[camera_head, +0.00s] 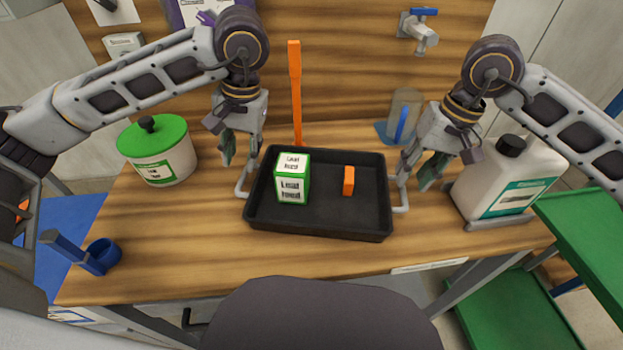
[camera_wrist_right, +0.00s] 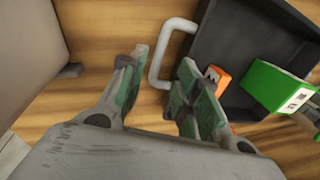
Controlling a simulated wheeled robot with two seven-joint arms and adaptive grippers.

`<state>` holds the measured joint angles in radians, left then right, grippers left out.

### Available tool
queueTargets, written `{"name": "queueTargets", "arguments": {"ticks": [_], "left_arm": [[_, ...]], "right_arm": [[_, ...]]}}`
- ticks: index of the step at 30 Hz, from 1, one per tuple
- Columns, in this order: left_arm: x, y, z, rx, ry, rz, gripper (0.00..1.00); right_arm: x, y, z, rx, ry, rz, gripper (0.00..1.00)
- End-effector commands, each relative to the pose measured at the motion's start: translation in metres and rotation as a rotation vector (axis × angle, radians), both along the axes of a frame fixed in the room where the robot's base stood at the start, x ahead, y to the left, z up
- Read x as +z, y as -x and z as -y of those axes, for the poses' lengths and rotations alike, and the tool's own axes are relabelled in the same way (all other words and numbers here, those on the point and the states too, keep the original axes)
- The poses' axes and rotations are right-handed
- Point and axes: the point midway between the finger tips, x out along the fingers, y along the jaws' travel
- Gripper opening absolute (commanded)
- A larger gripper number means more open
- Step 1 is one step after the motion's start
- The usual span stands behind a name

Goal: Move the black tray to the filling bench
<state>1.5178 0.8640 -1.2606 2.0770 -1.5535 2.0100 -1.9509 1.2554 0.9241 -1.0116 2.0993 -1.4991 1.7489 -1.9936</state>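The black tray (camera_head: 330,224) lies on a wooden bench (camera_head: 160,265), with a light handle on each short side. A green-and-white box (camera_head: 292,180) and a small orange block (camera_head: 349,181) are in it. My left gripper (camera_head: 240,150) is open and empty above the left handle (camera_head: 243,183). My right gripper (camera_head: 424,168) is open beside and above the right handle (camera_head: 402,190). In the right wrist view its two fingers (camera_wrist_right: 163,85) are apart, with the handle (camera_wrist_right: 163,60) beyond and between their tips; contact cannot be told. The tray's corner (camera_wrist_right: 225,50) shows there too.
A green-lidded tub (camera_head: 160,165) stands left of the tray, a white jug (camera_head: 507,185) right. A blue scoop (camera_head: 100,257) is at the bench's front left. An orange upright (camera_head: 296,95) and a grey cylinder (camera_head: 402,108) stand behind. A green shelf cart (camera_head: 590,230) is at right.

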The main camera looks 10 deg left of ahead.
Motion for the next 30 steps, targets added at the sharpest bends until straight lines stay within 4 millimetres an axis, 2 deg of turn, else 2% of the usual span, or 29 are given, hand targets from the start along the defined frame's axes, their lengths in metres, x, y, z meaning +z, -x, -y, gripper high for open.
{"name": "queueTargets", "arguments": {"ticks": [6,12,30], "left_arm": [[0.0,0.0,0.0,0.0,0.0,0.0,0.33],[0.0,0.0,0.0,0.0,0.0,0.0,0.33],[0.0,0.0,0.0,0.0,0.0,0.0,0.33]], "right_arm": [[0.031,-0.001,0.006,-0.001,-0.001,0.002,0.33],[0.047,0.0,0.009,0.0,-0.001,0.0,0.33],[0.051,0.0,0.01,0.0,0.0,0.0,0.33]]}}
